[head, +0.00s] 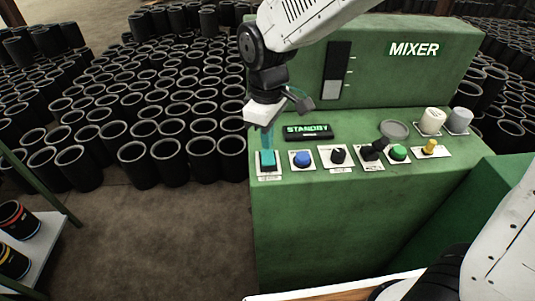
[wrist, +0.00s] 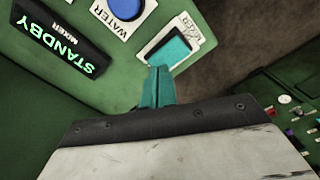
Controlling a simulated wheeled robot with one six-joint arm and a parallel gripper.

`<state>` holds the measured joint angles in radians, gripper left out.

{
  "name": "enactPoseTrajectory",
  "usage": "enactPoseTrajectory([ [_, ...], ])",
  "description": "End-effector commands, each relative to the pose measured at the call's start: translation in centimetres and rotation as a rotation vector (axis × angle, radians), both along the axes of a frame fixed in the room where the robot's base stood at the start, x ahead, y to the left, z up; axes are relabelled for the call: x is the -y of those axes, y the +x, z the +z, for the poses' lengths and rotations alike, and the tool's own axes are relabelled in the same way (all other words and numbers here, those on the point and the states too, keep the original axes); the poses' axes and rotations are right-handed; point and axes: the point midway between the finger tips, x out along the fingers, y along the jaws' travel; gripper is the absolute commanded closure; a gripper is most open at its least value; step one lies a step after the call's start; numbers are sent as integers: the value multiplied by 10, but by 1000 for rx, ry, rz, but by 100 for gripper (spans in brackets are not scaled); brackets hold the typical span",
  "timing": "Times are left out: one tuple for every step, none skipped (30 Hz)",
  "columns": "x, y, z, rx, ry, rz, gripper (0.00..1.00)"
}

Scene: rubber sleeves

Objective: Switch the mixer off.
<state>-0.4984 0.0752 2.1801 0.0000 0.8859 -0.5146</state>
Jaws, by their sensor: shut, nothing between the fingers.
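The mixer (head: 300,220) is a green machine with a sloped control panel. Its display (head: 307,131) reads STANDBY in green and shows also in the wrist view (wrist: 55,40).
Right of the teal switch are a blue WATER button (head: 302,159), a black knob (head: 338,155), a black lever (head: 374,150), a green button (head: 398,153) and a yellow switch (head: 430,148). Black sleeves (head: 140,165) crowd the floor at left.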

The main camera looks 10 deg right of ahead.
Motion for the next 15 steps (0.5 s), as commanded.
enactPoseTrajectory([
  [0, 0, 5, 1, 0, 0, 100],
  [0, 0, 7, 2, 1, 0, 100],
  [0, 0, 10, 2, 1, 0, 100],
  [0, 0, 12, 2, 1, 0, 100],
  [0, 0, 15, 1, 0, 0, 100],
  [0, 0, 18, 1, 0, 0, 100],
  [0, 0, 21, 2, 1, 0, 100],
  [0, 0, 23, 2, 1, 0, 100],
  [0, 0, 26, 1, 0, 0, 100],
  [0, 0, 29, 1, 0, 0, 100],
  [0, 0, 31, 1, 0, 0, 100],
  [0, 0, 34, 2, 1, 0, 100],
  [0, 1, 37, 2, 1, 0, 100],
  [0, 0, 39, 1, 0, 0, 100],
  [0, 0, 42, 1, 1, 0, 100],
])
